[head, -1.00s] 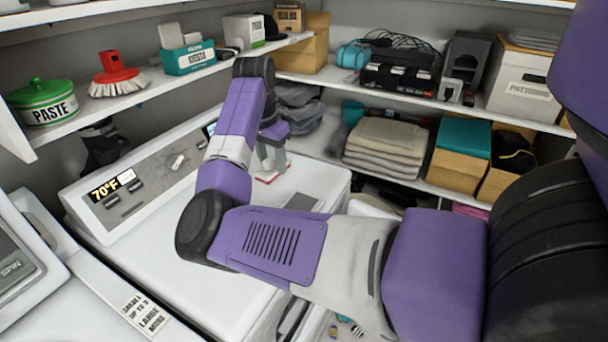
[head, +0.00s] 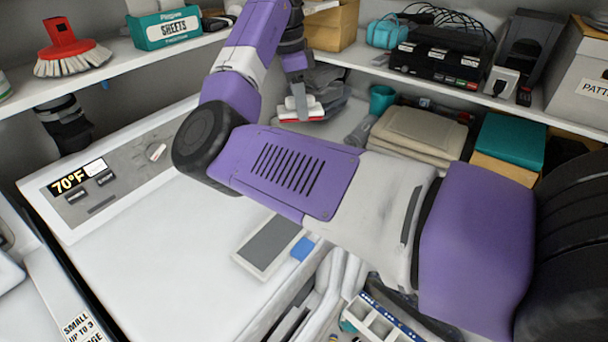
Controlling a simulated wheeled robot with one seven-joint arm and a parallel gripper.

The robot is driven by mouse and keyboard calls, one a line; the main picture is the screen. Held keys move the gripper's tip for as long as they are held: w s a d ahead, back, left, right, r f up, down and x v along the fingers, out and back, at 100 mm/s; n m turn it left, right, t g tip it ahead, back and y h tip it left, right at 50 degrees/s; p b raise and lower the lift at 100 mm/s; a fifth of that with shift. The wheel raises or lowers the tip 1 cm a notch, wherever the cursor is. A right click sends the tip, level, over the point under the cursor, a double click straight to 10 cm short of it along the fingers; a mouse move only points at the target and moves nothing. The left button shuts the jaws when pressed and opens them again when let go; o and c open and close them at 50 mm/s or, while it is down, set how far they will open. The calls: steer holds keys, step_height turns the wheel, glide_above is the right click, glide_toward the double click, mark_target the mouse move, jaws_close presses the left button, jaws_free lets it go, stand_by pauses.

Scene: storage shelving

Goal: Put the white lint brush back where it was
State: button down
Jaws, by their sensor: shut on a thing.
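My gripper (head: 296,88) is at the upper middle of the head view, pointing down and partly hidden by my arm. It is shut on the white lint brush (head: 300,102), which shows as a small white piece with a red underside. The brush is held up, in front of the folded dark grey cloths on the back shelf. Whether it touches anything behind it cannot be told.
A flat white piece with a grey panel and blue corner (head: 270,245) lies on the white machine (head: 150,270). Right of the brush are a teal cup (head: 382,99) and folded beige towels (head: 415,135). A sheets box (head: 165,28) and red scrub brush (head: 68,45) stand on the left shelf.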

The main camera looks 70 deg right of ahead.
step_height(320, 180, down, 20)
steer(key=shift+f+p, duration=0.1)
steer(key=shift+p, duration=0.7)
steer(key=shift+f, duration=0.15)
steer(key=c, duration=0.7)
jaws_free()
steer(key=shift+c, duration=0.2)
step_height(320, 180, up, 12)
steer(key=w+b, duration=0.1)
steer(key=b, duration=0.1)
steer(key=shift+w+a+r, duration=0.2)
steer(key=shift+w+a, duration=0.1)
steer(key=shift+a, duration=0.15)
